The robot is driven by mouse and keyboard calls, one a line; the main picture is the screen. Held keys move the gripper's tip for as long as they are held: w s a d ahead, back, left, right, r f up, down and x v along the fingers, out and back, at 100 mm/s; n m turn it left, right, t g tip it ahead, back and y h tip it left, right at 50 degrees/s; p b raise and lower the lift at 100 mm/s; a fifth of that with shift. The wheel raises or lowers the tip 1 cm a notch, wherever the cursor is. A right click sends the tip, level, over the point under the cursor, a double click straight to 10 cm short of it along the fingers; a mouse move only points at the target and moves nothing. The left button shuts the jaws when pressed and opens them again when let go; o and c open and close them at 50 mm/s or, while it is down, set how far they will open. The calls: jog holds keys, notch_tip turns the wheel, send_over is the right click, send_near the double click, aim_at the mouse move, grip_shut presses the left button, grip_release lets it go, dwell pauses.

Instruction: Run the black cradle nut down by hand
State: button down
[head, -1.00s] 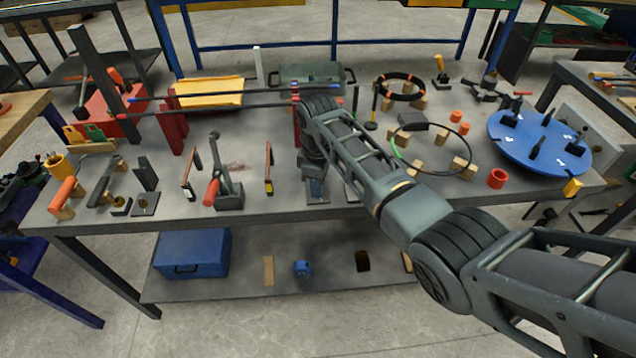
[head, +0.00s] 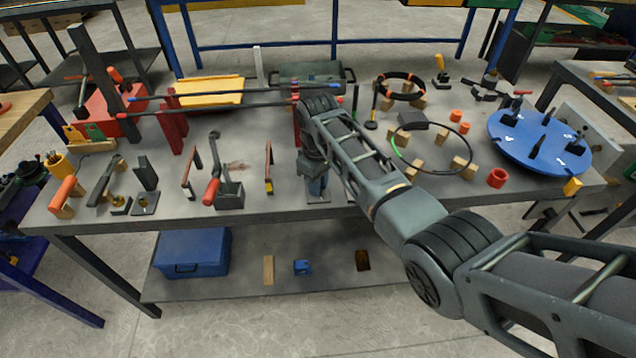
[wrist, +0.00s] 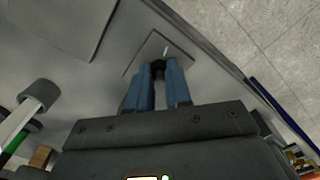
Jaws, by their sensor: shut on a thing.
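My gripper (wrist: 158,80) has two blue fingers pointing down. Their tips are shut on a small dark piece, seemingly the black cradle nut (wrist: 158,66). The nut sits over a flat grey plate (wrist: 146,52) on the bench, beside a short pale pin or stud (wrist: 166,51). The fingers cover most of the nut, and I cannot tell how it sits on any thread. In the head view my gripper (head: 318,190) is low over the plate (head: 314,199) near the bench's front edge. The nut cannot be made out there.
The bench (head: 290,205) ends close in front of the plate. A toggle clamp with a red handle (head: 212,191) and thin upright brackets (head: 268,170) stand to the left. A black ring on wooden blocks (head: 437,172) and a blue disc (head: 540,150) lie to the right.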

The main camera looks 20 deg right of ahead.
jog(key=c, duration=1)
grip_release()
jog(key=shift+c, duration=0.2)
jog(key=shift+r+b, duration=0.4)
jog(key=shift+r, duration=3.55)
